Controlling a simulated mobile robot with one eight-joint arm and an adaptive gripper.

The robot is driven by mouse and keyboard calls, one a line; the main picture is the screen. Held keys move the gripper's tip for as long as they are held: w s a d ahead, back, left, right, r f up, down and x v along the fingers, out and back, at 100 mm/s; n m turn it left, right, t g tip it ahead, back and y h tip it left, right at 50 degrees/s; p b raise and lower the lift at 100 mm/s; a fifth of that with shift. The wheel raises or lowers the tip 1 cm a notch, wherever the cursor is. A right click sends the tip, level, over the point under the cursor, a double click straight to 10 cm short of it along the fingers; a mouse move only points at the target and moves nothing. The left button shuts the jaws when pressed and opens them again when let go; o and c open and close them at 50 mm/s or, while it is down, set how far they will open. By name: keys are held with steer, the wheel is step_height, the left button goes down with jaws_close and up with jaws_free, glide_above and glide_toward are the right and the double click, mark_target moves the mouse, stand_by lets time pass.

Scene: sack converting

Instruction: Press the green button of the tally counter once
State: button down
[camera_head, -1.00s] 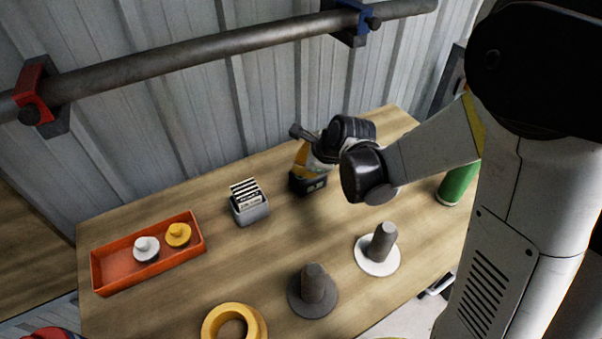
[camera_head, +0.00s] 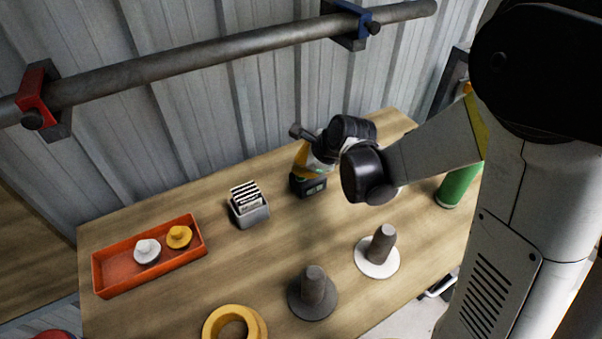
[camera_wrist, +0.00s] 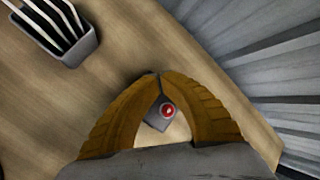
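The tally counter (camera_head: 309,187) is a small dark box at the back of the table, with a faint green patch on its front. In the wrist view the counter (camera_wrist: 158,122) shows between my fingers, with a red button (camera_wrist: 168,110) on top. I cannot make out the green button; the fingertips cover part of the counter. My gripper (camera_head: 299,174) has yellow-orange fingers and points down at the counter. In the wrist view my gripper's fingertips (camera_wrist: 157,75) meet, with nothing seen held. I cannot tell whether they touch the counter.
A grey holder with upright cards (camera_head: 251,214) stands left of the counter. An orange tray (camera_head: 118,274) holds a white and a yellow knobbed piece. Two posts on round bases, one grey (camera_head: 313,288) and one white (camera_head: 378,262), stand in front. A yellow ring (camera_head: 213,326) lies near the front.

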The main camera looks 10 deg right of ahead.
steer(key=shift+r, duration=0.25)
step_height(320, 180, up, 5)
steer(key=p, duration=0.4)
steer(key=shift+f, duration=0.1)
stand_by(0.8)
